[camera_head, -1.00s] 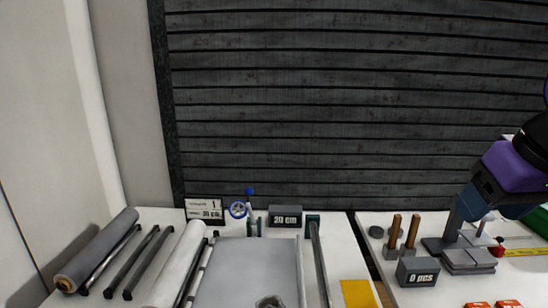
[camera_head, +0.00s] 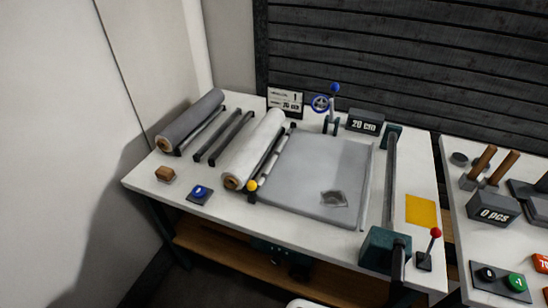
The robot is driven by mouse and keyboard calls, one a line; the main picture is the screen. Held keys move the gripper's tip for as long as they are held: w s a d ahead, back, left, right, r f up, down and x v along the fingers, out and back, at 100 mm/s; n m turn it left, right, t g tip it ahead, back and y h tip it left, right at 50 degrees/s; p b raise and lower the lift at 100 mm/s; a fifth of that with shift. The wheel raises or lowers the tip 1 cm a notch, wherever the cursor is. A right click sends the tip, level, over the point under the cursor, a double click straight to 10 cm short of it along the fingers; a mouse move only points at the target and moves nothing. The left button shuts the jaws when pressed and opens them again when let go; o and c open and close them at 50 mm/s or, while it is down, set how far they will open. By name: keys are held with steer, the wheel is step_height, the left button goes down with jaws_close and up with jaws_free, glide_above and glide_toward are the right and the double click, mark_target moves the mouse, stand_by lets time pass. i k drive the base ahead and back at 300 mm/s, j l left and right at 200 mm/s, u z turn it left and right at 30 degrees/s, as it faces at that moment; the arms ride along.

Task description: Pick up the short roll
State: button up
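A dark grey roll (camera_head: 190,121) lies on rails at the left end of the white table. A white roll (camera_head: 256,148) lies to its right, roughly parallel, with its brown core facing the near side. The dark grey roll looks slightly shorter in the picture, but the angle makes their true lengths hard to compare. Both rolls lie apart from each other. My gripper is not in view.
Empty dark rails (camera_head: 222,137) lie between the rolls. A grey sheet bed (camera_head: 316,165) fills the table's middle. A red-knobbed lever (camera_head: 430,247) stands at the right.

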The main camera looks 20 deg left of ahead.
mark_target(235, 175)
steer(key=i+j, duration=0.1)
steer(key=j, duration=0.35)
steer(key=j+u, duration=0.1)
steer(key=j, duration=0.3)
steer(key=i+j+u, duration=0.1)
steer(key=j, duration=0.35)
steer(key=i+j, duration=0.2)
steer(key=j, duration=0.2)
steer(key=i+j+u, duration=0.1)
steer(key=j, duration=0.3)
